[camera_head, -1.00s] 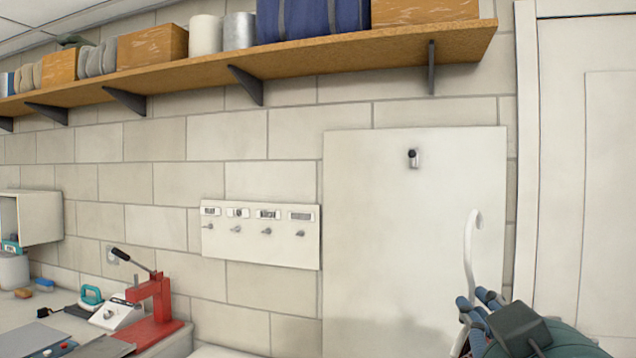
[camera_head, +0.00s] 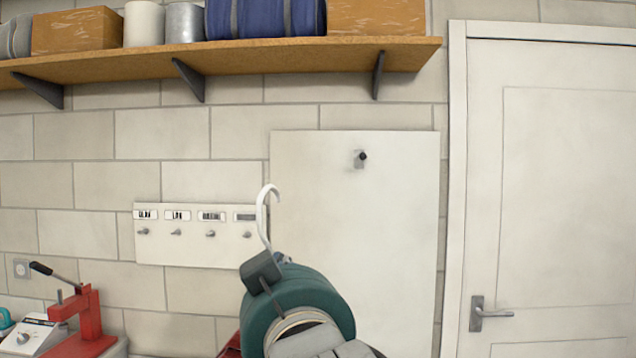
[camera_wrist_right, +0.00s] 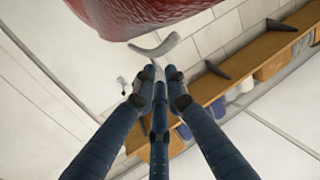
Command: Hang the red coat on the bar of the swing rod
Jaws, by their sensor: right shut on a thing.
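The red coat (camera_head: 231,346) shows only as a small patch left of my right wrist in the head view. A larger red part of it (camera_wrist_right: 140,14) fills the top of the right wrist view. The coat's white hanger hook (camera_head: 265,215) rises upright above my right gripper (camera_head: 280,258), which is shut on the hanger; its fingers (camera_wrist_right: 157,80) meet at the hanger in the wrist view. A small dark-tipped fitting (camera_head: 360,159), perhaps the swing rod's end, is on the white wall panel, up and right of the hook. My left gripper is out of view.
A wooden shelf (camera_head: 300,53) on dark brackets carries boxes and rolls above. A small rack (camera_head: 190,250) with several pegs is left of the hook. A red lever press (camera_head: 85,325) stands lower left. A white door (camera_head: 560,200) is on the right.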

